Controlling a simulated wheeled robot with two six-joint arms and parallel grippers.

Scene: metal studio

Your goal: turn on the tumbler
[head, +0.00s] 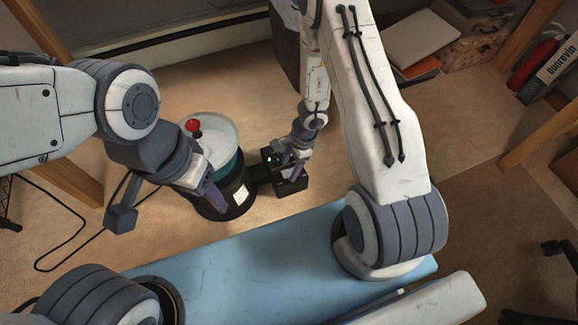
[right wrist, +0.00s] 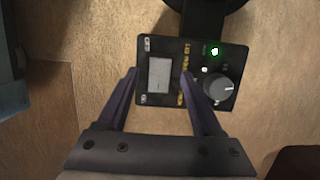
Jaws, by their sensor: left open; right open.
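The tumbler stands on the floor, with a black base (head: 235,206), a pale round top (head: 222,135) and a red knob (head: 193,125). A black control box (head: 292,186) joins its right side. In the right wrist view, the box has a pale panel (right wrist: 160,77), a grey dial (right wrist: 220,88) with a white mark, and a lit green light (right wrist: 214,51). My right gripper (head: 280,163) is open over the box; its right finger appears beside the dial, contact unclear. My left gripper (head: 213,198) is open and empty at the tumbler's front left, partly covering it.
A blue surface (head: 260,262) lies in front of the tumbler. A black cable (head: 62,205) loops over the floor at the left. Boxes (head: 478,35) and a red extinguisher (head: 533,65) stand at the back right. Wooden posts (head: 535,145) flank the scene.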

